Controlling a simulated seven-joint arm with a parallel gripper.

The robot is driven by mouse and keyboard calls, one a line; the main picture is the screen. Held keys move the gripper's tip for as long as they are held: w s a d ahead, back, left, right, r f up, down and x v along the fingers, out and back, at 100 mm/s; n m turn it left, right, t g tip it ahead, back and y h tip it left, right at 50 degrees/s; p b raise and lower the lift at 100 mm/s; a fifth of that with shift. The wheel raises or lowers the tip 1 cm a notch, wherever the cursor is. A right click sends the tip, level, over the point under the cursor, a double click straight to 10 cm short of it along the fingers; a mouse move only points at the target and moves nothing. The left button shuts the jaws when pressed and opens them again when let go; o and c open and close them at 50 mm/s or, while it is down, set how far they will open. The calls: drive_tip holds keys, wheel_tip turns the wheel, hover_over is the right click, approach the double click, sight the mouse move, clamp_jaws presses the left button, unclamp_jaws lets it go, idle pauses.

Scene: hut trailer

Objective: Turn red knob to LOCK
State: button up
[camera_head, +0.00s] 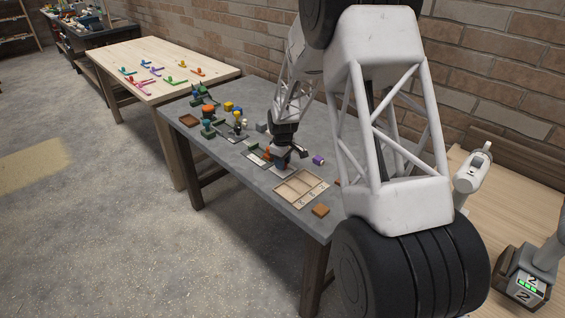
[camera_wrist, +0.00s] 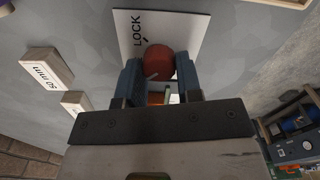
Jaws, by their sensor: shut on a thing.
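The red knob (camera_wrist: 158,61) stands on a white plate (camera_wrist: 184,30) in the wrist view. The plate carries the word LOCK (camera_wrist: 138,29) with a short dark tick beside it. A pale line shows on the knob's side, near the left finger. My gripper (camera_wrist: 160,80) is shut on the knob, with one dark finger on each side of it. The fingers and palm hide the knob's lower part and part of the plate. In the head view my gripper (camera_head: 281,160) is down at the grey table, and the knob is mostly hidden there.
Labelled wooden blocks (camera_wrist: 46,69) lie left of the plate in the wrist view. In the head view a purple cylinder (camera_head: 318,160) is right of my gripper. A wooden compartment tray (camera_head: 300,188) is in front. Several small coloured objects stand to the left on the grey table (camera_head: 258,95).

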drive_tip(key=m, duration=0.9)
drive_tip(key=shift+d, duration=0.1)
drive_tip(key=m, duration=0.4)
drive_tip(key=shift+w+m, duration=0.1)
drive_tip(key=shift+m, duration=0.2)
drive_tip(key=shift+d+m, duration=0.1)
drive_tip(key=shift+m, duration=2)
drive_tip(key=o, duration=0.9)
drive_tip(key=shift+o, duration=0.2)
